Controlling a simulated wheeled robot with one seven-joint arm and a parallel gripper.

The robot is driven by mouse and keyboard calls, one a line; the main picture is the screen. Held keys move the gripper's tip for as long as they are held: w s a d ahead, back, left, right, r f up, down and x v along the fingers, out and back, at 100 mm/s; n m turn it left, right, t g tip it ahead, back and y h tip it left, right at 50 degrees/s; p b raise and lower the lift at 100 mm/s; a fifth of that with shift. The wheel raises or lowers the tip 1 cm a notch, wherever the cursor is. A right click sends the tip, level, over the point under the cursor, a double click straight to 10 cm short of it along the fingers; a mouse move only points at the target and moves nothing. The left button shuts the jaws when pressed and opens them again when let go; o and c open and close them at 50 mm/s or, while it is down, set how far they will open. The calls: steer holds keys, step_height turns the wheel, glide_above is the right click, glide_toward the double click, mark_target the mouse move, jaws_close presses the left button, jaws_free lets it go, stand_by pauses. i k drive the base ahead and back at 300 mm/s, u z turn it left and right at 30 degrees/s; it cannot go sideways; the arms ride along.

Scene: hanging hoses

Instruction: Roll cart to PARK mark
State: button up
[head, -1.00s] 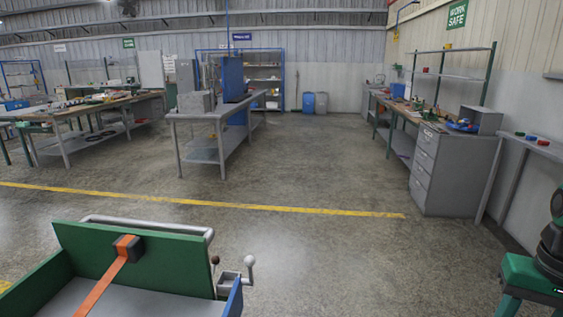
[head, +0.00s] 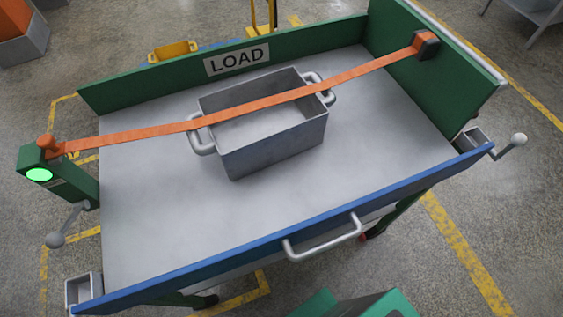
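The cart (head: 390,135) fills most of the head view, with a grey deck, green walls and a blue front edge. A LOAD sign (head: 237,61) is on its back wall. A grey two-handled bin (head: 275,145) sits on the deck. An orange strap (head: 150,131) runs across above the bin, from a left post to the right wall. A green light (head: 39,175) glows on that post. A silver pull handle (head: 322,240) is on the front edge. My gripper is not in view. No PARK lettering is visible.
Yellow floor lines show left of the cart, below it, and along its right side (head: 460,250). Crank-like levers stick out at the left (head: 70,226) and right (head: 505,146) corners. A yellow object (head: 173,50) is behind the back wall. Bare floor shows at the right.

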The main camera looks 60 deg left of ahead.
mark_target(403, 86)
steer(key=u, duration=1.95)
steer(key=k, duration=1.2)
steer(key=z, duration=0.35)
steer(key=i, duration=0.45)
steer(key=z, duration=0.55)
steer(key=i, duration=1.1)
steer(key=z, duration=0.2)
